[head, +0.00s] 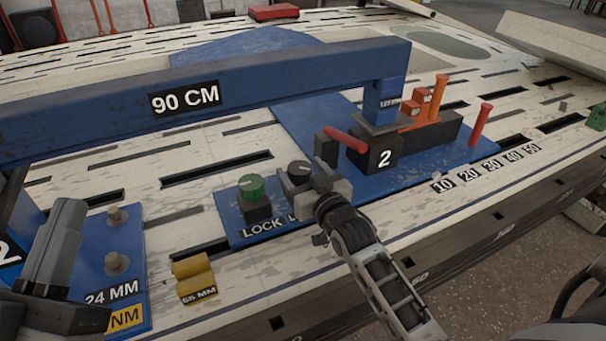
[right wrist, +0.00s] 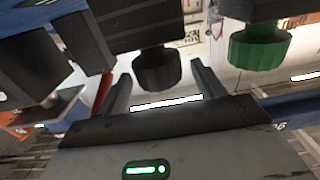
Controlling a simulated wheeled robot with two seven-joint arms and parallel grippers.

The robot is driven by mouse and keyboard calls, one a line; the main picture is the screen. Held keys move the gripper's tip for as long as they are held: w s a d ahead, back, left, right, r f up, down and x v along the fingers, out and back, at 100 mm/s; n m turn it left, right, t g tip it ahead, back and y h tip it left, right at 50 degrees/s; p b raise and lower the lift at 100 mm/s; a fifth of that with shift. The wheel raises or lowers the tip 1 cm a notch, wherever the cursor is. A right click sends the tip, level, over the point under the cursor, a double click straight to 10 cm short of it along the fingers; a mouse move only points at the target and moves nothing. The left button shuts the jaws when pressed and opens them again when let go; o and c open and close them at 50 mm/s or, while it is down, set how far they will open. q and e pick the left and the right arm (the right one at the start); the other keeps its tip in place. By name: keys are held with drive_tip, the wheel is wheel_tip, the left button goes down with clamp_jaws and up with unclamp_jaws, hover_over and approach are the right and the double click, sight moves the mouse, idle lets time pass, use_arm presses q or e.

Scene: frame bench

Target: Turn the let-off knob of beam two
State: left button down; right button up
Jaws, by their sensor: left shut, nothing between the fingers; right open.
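The beam block marked 2 (head: 384,159) stands on a blue plate under the blue 90 CM beam (head: 225,90). In front of it is a black knob (head: 299,170) with a light pointer mark; its label is mostly hidden by my right gripper, only an "L" showing. A green knob (head: 252,187) marked LOCK stands to its left. My right gripper (head: 312,184) is open at the black knob. In the right wrist view the black knob (right wrist: 158,72) appears between the open fingertips; contact cannot be told. My left gripper (head: 65,222) is shut and empty at lower left.
A red lever (head: 345,141) and orange pegs (head: 438,97) rise close behind and right of the right gripper. A yellow 65 MM block (head: 192,272) and a blue 24 MM plate (head: 118,240) lie left. The slotted bench's front edge is near.

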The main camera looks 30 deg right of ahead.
drive_tip(key=shift+c, duration=0.3)
drive_tip(key=c, duration=0.9)
drive_tip(key=shift+c, duration=0.2)
